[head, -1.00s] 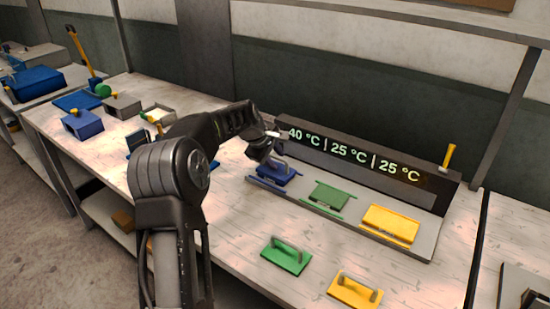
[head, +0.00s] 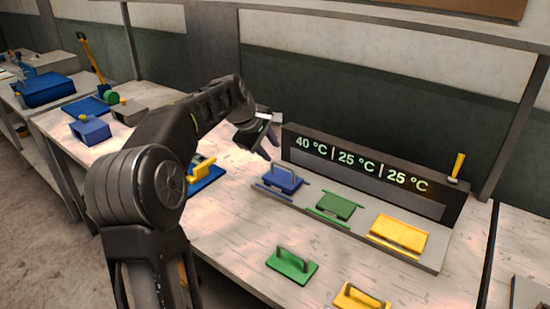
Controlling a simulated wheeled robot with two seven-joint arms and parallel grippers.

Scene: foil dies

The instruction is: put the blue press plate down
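The blue press plate (head: 284,177), a flat block with an upright handle, rests on the blue die at the left station of the press bench (head: 435,257). Its handle stands clear, with nothing around it. My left gripper (head: 271,150) is up and to the left of the handle, apart from it. Its fingers look parted, with nothing seen between them, though the view is side-on and small. My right gripper is not in view.
A green die (head: 335,206) and a yellow die (head: 398,234) sit at the other stations. A green handled plate (head: 292,265) and a yellow one (head: 360,299) lie in front. The display (head: 360,160) stands behind, reading 40, 25 and 25 °C.

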